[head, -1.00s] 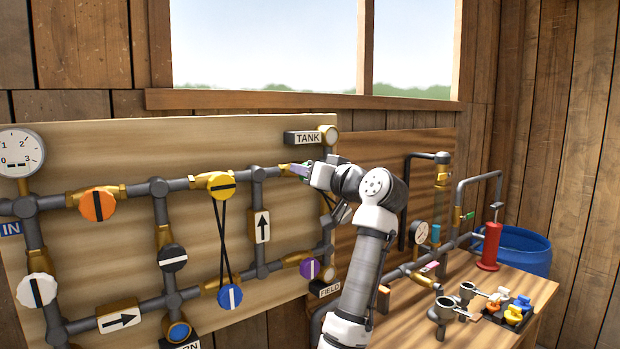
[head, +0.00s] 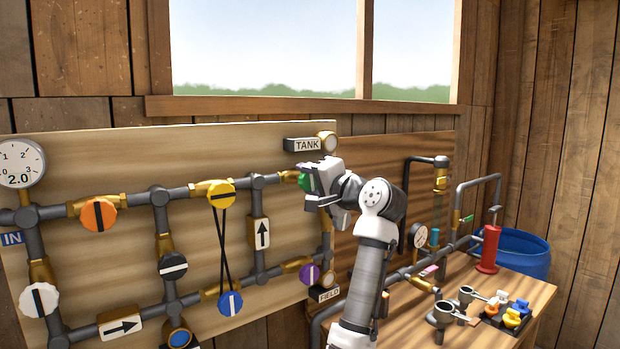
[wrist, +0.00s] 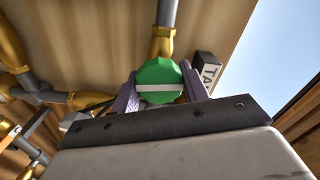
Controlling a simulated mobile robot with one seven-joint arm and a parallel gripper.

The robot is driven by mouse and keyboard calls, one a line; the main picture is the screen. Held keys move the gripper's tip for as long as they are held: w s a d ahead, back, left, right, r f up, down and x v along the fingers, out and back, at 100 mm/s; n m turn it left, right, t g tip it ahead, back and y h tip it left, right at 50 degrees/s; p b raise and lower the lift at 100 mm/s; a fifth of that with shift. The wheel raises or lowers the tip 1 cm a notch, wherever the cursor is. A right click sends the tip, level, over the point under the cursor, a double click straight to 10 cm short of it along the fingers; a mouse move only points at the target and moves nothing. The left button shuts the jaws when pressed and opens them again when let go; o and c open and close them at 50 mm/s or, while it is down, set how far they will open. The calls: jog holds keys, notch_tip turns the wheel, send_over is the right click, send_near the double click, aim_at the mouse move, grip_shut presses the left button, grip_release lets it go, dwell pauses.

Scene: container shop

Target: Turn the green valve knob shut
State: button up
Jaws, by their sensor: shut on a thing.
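The green valve knob (head: 304,182) sits on the pipe run at the right of the light board, below the TANK sign, partly hidden by my gripper (head: 308,180). In the wrist view the green knob (wrist: 160,70) is a faceted disc with a white stripe. The stripe lies nearly level in that picture, across the line of the brass fitting (wrist: 161,44) behind it. My gripper (wrist: 158,72) is shut on the knob, with one purple-grey finger on each side.
Orange (head: 98,215), yellow (head: 221,193), black (head: 173,265), white (head: 39,300), blue (head: 230,304) and purple (head: 309,274) knobs sit on the same pipework. A gauge (head: 20,163) reads 2.0. The TANK sign (wrist: 207,72) is close to my right finger.

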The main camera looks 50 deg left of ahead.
jog(key=shift+m, duration=0.9)
jog(key=o, duration=1)
jog(key=shift+d, duration=0.15)
jog(key=shift+d+f, duration=0.15)
jog(key=shift+d, duration=0.2)
jog(key=d+b, duration=0.1)
jog(key=d, duration=0.3)
jog(key=d+b, duration=0.2)
jog(key=d, duration=0.2)
jog(key=s+d+b, duration=0.1)
jog(key=d+b, duration=0.1)
jog(key=d, duration=0.3)
jog(key=shift+s, duration=0.1)
